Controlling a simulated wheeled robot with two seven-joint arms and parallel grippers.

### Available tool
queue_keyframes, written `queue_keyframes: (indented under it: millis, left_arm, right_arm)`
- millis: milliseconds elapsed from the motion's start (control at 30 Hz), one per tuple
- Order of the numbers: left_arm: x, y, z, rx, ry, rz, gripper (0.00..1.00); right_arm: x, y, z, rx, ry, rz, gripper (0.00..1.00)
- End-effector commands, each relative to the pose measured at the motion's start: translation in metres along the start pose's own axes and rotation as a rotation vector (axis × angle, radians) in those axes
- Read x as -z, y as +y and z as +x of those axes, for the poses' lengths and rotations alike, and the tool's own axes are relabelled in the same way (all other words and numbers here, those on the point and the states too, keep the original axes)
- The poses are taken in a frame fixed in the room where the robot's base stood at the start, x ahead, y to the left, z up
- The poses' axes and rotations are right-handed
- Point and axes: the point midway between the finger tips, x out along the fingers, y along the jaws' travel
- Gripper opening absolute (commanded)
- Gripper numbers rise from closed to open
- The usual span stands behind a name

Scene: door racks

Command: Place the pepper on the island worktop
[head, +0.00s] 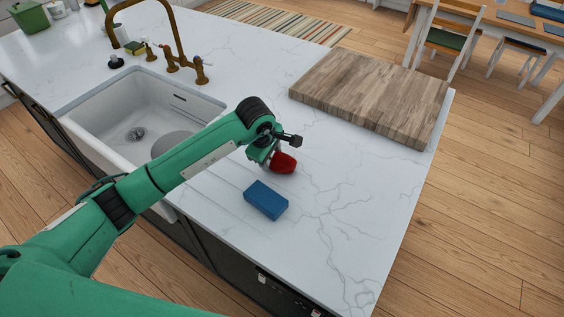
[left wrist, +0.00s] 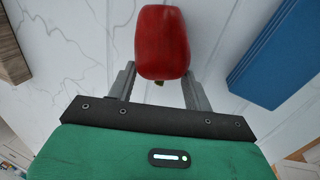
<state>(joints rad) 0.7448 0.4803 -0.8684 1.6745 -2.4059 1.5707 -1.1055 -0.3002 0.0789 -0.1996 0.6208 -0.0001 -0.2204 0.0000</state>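The red pepper (head: 284,163) is at the island worktop (head: 330,190), just beyond the blue block. I cannot tell whether it rests on the surface or hangs slightly above it. My left gripper (head: 273,158) is at the pepper, coming from the left. In the left wrist view the pepper (left wrist: 162,40) lies between the tips of my left gripper (left wrist: 160,78), its stem end toward the palm. Both fingers appear to touch its sides. My right gripper is not in view.
A blue block (head: 266,200) lies close in front of the pepper. A wooden cutting board (head: 372,95) lies on the far right of the worktop. A white sink (head: 125,115) with a brass faucet (head: 180,50) is at the left. The right front worktop is clear.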

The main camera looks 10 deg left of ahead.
Motion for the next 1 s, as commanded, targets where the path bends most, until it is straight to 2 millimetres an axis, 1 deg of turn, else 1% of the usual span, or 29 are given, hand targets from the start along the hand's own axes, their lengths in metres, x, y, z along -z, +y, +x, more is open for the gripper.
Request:
queue_keyframes:
  millis: [33, 67, 133, 167, 400, 567, 667, 767, 1000]
  left_arm:
    - [0.0, 0.0, 0.0, 0.0, 0.0, 0.0, 0.36]
    - [0.0, 0.0, 0.0, 0.0, 0.0, 0.0, 0.3]
    - [0.0, 0.0, 0.0, -0.001, 0.0, 0.0, 0.28]
    - [0.0, 0.0, -0.001, 0.0, 0.0, 0.0, 0.25]
    - [0.0, 0.001, -0.002, -0.001, 0.0, 0.0, 0.25]
    - [0.0, 0.005, -0.013, -0.004, 0.001, 0.0, 0.25]
    - [0.001, 0.009, -0.027, -0.005, 0.002, 0.001, 0.25]
    - [0.001, 0.016, -0.049, -0.008, 0.003, 0.0, 0.25]
    - [0.001, 0.033, -0.113, -0.007, 0.003, 0.001, 0.25]
  right_arm:
    - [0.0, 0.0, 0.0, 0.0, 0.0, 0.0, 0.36]
    - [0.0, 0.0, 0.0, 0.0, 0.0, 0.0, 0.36]
    - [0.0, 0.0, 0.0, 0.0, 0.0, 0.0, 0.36]
    - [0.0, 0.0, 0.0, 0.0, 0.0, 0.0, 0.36]
    - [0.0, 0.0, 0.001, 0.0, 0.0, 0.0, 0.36]
    - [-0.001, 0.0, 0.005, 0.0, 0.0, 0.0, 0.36]
    - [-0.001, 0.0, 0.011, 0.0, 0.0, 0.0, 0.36]
    - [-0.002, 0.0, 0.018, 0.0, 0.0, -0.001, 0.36]
    - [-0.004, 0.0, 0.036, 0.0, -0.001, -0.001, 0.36]
